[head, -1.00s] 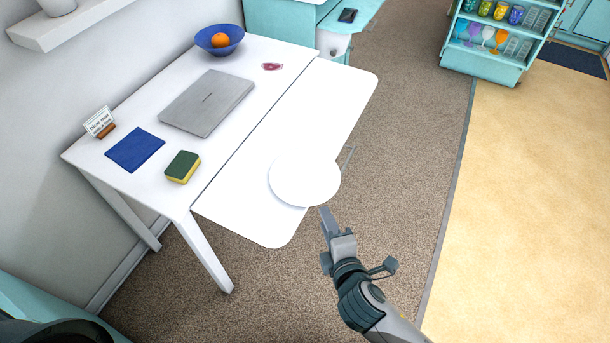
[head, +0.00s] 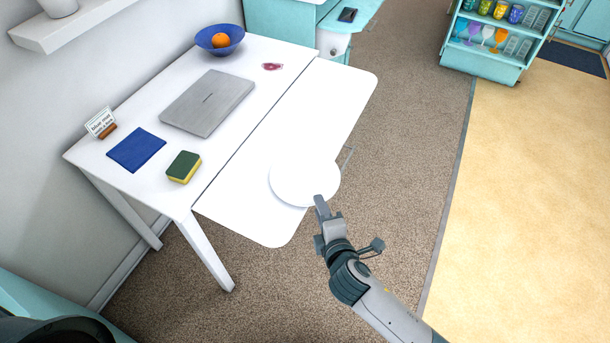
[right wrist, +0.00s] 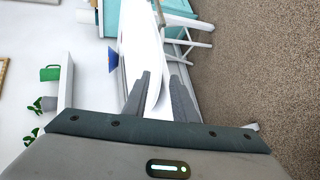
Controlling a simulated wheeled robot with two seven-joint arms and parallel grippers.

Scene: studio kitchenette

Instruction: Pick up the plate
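The white plate (head: 303,181) lies on the white table's front leaf, its near rim reaching the leaf's right edge. My right gripper (head: 320,204) is at the plate's near rim in the head view, one finger overlapping the rim. In the right wrist view the two fingers (right wrist: 158,95) are apart, and the white plate's edge (right wrist: 155,85) shows edge-on between them. I cannot tell whether either finger touches it. My left gripper is not in view.
Carpet is clear to the right.

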